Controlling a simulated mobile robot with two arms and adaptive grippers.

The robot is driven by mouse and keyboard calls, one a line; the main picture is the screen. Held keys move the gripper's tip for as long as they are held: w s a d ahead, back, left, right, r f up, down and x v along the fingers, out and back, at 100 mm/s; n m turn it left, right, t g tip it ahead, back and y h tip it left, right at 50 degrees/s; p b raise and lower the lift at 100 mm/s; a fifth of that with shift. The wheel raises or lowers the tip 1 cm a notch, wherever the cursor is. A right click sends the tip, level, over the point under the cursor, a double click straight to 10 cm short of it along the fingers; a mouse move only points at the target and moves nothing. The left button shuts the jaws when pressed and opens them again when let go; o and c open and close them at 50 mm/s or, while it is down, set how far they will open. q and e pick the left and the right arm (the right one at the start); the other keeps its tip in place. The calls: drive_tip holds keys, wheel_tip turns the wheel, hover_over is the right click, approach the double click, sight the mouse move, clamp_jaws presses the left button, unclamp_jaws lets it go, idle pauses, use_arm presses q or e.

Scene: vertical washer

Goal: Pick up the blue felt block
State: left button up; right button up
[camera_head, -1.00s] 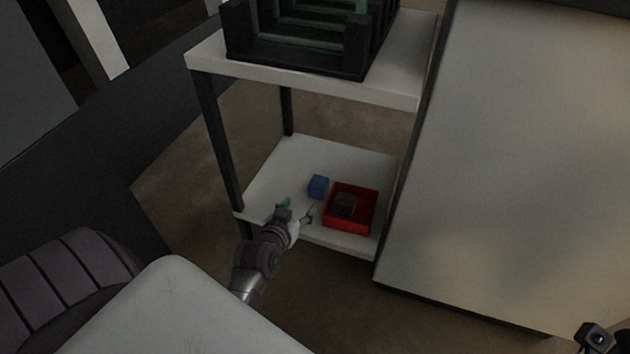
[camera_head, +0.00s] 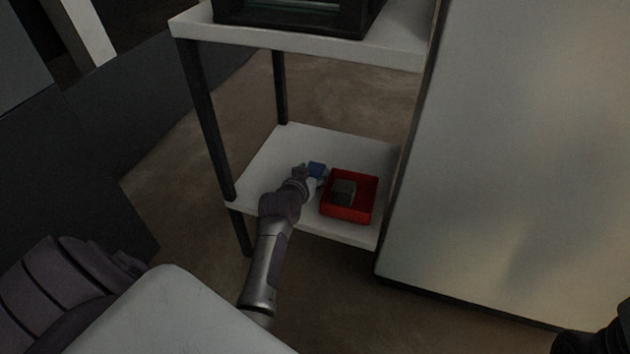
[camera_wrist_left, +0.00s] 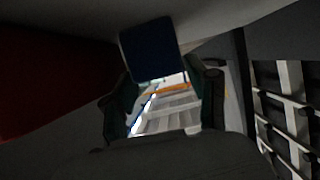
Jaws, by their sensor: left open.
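The blue felt block (camera_head: 316,169) sits on the lower white shelf, just left of a red bin. In the left wrist view the blue block (camera_wrist_left: 150,50) is just ahead of the fingers, near the middle top. My left gripper (camera_head: 312,178) reaches over the shelf and is right at the block's near side. In the left wrist view my left gripper (camera_wrist_left: 162,88) has its two dark green fingers spread apart, with the block at the tips. Whether the fingers touch it cannot be told.
The red bin (camera_head: 348,214) holds a grey block (camera_head: 343,192) and stands close to the right of my gripper. The upper shelf (camera_head: 300,42) with a dark rack (camera_head: 290,20) is above. A large pale panel (camera_head: 510,160) bounds the right side.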

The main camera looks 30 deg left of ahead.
use_arm(q)
drive_tip(key=shift+w, duration=0.2)
drive_tip(key=c, duration=0.7)
